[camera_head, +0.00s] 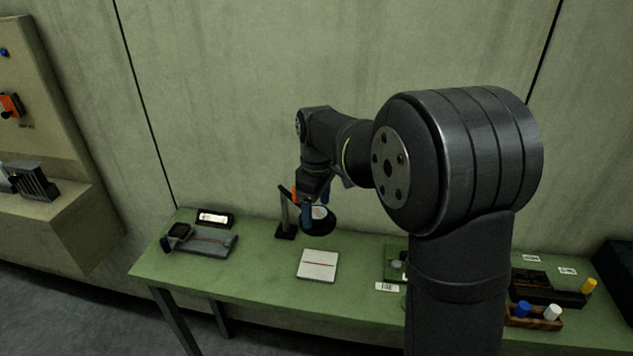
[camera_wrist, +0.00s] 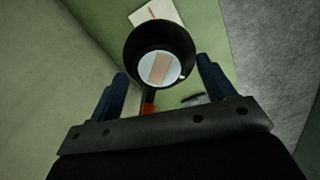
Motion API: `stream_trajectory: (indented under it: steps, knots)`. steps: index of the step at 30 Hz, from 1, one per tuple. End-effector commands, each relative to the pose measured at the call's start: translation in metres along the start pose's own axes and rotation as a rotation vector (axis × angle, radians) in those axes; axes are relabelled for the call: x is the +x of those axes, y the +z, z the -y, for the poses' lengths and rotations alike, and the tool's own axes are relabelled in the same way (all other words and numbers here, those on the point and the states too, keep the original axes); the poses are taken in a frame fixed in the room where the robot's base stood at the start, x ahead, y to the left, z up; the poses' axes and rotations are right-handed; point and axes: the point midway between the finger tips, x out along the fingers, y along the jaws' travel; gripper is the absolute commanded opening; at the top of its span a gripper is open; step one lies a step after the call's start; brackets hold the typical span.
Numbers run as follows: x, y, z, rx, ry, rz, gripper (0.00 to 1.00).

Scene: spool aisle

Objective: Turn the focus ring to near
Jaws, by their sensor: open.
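The black focus ring (camera_head: 318,227), with a round pale lens in it, is held on a dark stand (camera_head: 284,215) at the back of the green bench. In the wrist view the ring (camera_wrist: 137,42) faces the camera, and a pinkish band shows through its lens. An orange part (camera_wrist: 149,108) is at its near side. My gripper (camera_head: 316,204) is open above the ring. In the wrist view its blue fingers (camera_wrist: 162,70) are apart on either side of the ring's near part, with nothing gripped. Whether they touch it I cannot tell. No near mark is readable.
A white card with a red line (camera_head: 318,265) lies in front of the stand. A grey device (camera_head: 207,243) and a lit label box (camera_head: 215,218) are at the left. A wooden holder with colored pegs (camera_head: 533,318) is at the right. My arm hides part of the bench.

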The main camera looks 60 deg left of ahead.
Motion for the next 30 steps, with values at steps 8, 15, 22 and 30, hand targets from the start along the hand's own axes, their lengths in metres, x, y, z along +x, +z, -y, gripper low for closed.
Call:
stream_trajectory:
  steps: [8, 15, 22, 30]
  knots:
    - [-0.058, -0.001, -0.001, 0.0, 0.006, -0.005, 0.75]
    - [-0.116, 0.0, 0.0, 0.0, 0.004, -0.004, 0.75]
    - [-0.155, 0.0, 0.0, 0.0, 0.003, -0.003, 0.75]
    - [-0.168, 0.0, 0.0, 0.0, 0.002, -0.002, 0.75]
